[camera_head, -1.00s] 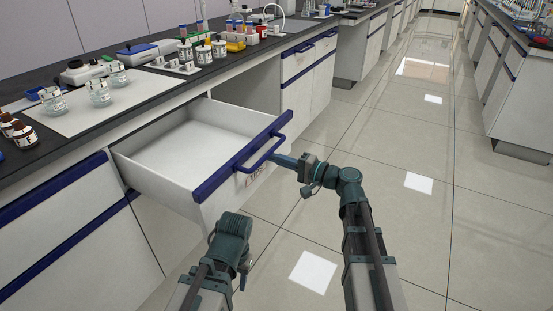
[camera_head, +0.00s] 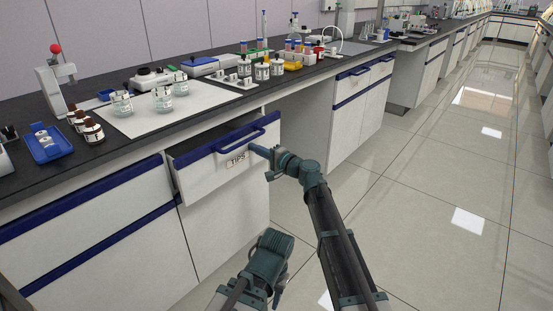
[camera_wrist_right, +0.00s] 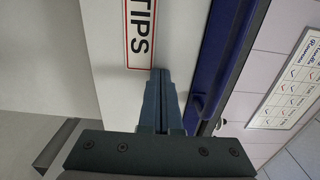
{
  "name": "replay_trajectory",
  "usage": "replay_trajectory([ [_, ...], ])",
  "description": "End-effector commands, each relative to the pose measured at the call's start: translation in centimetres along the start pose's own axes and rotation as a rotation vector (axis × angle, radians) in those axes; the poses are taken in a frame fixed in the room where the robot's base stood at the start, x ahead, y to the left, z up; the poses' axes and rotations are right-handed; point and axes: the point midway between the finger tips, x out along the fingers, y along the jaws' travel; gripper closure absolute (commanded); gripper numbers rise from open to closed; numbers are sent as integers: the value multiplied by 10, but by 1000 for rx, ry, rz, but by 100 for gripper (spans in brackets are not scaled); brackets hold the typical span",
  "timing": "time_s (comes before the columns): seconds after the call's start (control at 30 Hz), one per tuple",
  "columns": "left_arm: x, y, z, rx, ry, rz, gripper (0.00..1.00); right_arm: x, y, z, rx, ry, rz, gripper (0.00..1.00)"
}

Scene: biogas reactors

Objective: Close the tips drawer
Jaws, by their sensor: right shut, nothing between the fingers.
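The tips drawer (camera_head: 222,163) has a white front, a blue top band with a blue handle, and a red-framed TIPS label (camera_head: 236,159). In the right wrist view the shut fingers (camera_wrist_right: 160,85) point at the white front between the label (camera_wrist_right: 140,35) and the blue band; contact looks likely. My left wrist shows at the bottom, with its fingers hidden.
The bench top (camera_head: 150,140) above the drawer holds glass beakers (camera_head: 163,98), brown bottles (camera_head: 92,130) and a blue tray (camera_head: 47,146). Closed white cabinets flank the drawer's bay. The tiled floor (camera_head: 430,200) on the right is clear.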

Motion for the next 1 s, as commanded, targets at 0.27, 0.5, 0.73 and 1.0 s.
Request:
replay_trajectory([
  [0.27,0,0,0,0,0,0,53,54,0,-1,0,-1,0,100],
  [0.5,0,0,0,0,0,0,53,70,0,0,0,0,0,100],
  [0.73,0,0,0,0,0,0,53,74,0,0,1,1,-1,100],
  [1.0,0,0,0,0,0,0,53,74,-1,-1,2,1,-3,100],
])
